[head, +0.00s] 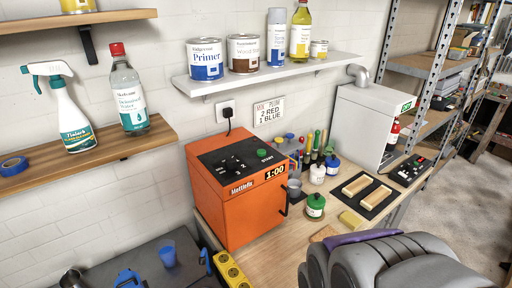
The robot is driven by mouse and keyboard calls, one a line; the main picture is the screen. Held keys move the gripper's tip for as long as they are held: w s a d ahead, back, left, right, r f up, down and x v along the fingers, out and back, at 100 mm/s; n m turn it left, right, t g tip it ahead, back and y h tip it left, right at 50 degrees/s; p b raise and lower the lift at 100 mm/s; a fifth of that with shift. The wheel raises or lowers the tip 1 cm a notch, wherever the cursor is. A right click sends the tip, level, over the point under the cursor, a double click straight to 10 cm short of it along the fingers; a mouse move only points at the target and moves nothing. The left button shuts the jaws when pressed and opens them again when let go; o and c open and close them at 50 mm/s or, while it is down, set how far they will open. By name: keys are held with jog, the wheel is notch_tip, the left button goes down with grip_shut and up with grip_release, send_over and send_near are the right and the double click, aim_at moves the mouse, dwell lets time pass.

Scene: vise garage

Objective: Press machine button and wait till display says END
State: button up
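The orange machine (240,190) stands on the wooden bench at the centre of the head view. Its black top panel has dark knobs and a round green button (264,153). The small display (275,172) on its front top edge reads 1:00 in yellow digits. A large grey ribbed part, seemingly the end of my arm (385,265), fills the lower right, in front of and to the right of the machine. It appears well apart from the button. Its fingertips cannot be made out.
Small paint bottles (315,205) and tools crowd the bench right of the machine. A white box-shaped machine (365,125) with a pipe stands behind. A shelf of cans (265,79) hangs above. A wall sign (269,110) mentions red and blue. The space directly above the green button looks clear.

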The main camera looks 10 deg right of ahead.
grip_shut()
dwell(1.2)
